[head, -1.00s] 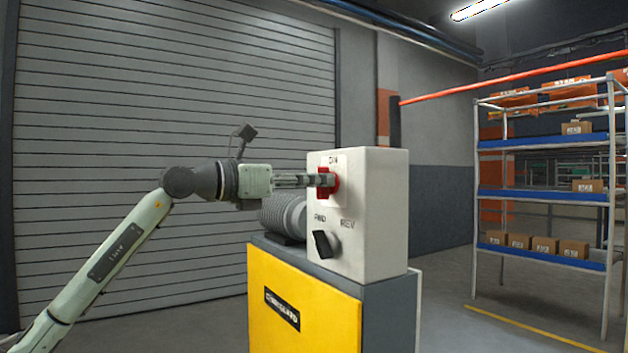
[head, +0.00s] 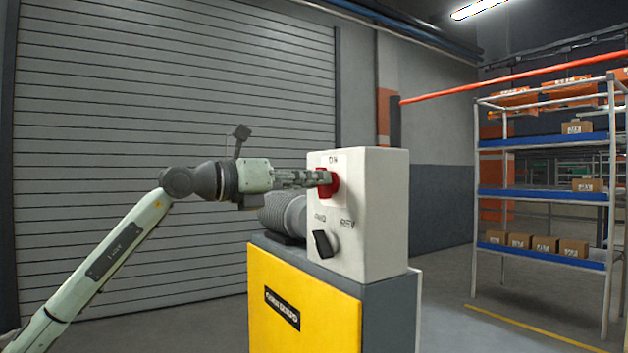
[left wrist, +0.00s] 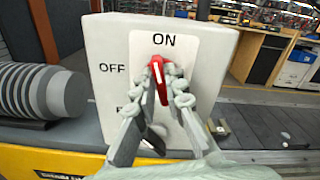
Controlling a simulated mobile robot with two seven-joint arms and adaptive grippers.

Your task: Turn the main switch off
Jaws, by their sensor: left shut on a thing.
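The main switch is a red handle (head: 333,184) on the front of a white control box (head: 378,215). In the left wrist view the red handle (left wrist: 157,68) points nearly up at the ON label, its top leaning slightly left. The OFF label is to its left. My left gripper (head: 322,179) reaches in from the left and is shut on the red handle. In the left wrist view its two fingers (left wrist: 163,92) lie on both sides of the handle and hide part of it. My right gripper is not in view.
A black selector knob (head: 323,244) marked FWD and REV sits below the switch. The box stands on a yellow and grey conveyor end (head: 300,280). A ribbed grey motor (head: 285,214) is behind the gripper. Shelving (head: 545,195) stands at the right, apart.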

